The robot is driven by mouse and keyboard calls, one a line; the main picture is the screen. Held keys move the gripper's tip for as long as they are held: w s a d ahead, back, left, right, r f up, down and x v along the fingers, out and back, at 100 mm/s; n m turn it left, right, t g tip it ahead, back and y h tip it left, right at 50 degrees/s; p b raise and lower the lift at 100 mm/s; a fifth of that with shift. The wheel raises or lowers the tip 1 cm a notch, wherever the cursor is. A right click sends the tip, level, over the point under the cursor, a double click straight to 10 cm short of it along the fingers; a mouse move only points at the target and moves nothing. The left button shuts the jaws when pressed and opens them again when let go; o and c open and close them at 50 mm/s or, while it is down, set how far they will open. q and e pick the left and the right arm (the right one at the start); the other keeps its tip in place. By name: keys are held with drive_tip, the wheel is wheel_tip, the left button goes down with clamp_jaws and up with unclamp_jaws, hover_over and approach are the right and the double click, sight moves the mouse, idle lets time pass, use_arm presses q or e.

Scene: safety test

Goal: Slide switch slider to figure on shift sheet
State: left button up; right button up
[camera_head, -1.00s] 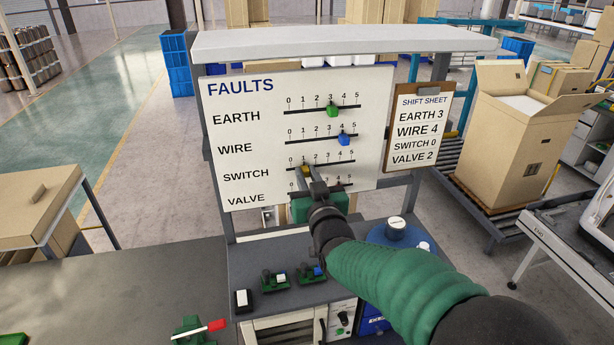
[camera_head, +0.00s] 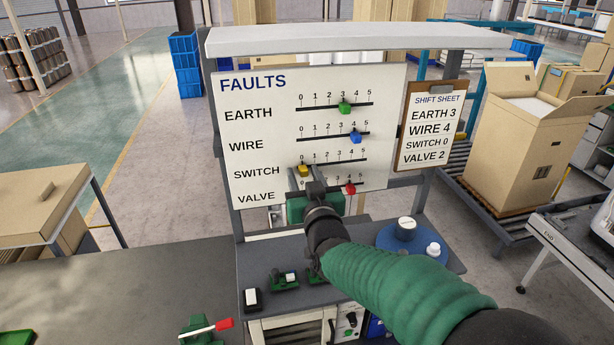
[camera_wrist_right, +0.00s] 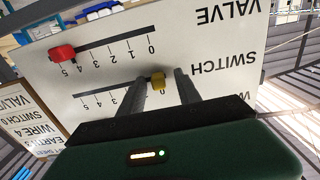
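The faults board (camera_head: 240,130) has slide scales for EARTH, WIRE, SWITCH and VALVE. The yellow switch slider (camera_head: 303,170) is at about 0 on its scale; it also shows in the right wrist view (camera_wrist_right: 157,80). My right gripper (camera_head: 302,178) reaches the board from below. In the right wrist view its two fingers (camera_wrist_right: 160,92) stand on either side of the yellow slider, with small gaps, so it is open around it. The shift sheet (camera_head: 430,150) on a clipboard reads EARTH 3, WIRE 4, SWITCH 0, VALVE 2. My left gripper is not in view.
The green earth slider (camera_head: 344,107) is at 3 and the blue wire slider (camera_head: 355,137) at 4. The red valve slider (camera_head: 350,188) is near the high end, close to my right gripper. A red-handled lever (camera_head: 207,329) is on the bench.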

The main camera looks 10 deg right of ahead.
drive_tip(key=shift+a, duration=0.2)
drive_tip(key=shift+s+a, duration=0.1)
drive_tip(key=shift+s, duration=0.2)
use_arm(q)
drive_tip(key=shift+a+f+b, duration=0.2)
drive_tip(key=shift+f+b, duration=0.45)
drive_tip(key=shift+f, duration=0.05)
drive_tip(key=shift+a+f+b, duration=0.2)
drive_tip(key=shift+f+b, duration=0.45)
use_arm(e)
drive_tip(key=s, duration=1.6)
drive_tip(key=shift+d, duration=0.35)
drive_tip(key=shift+f, duration=0.1)
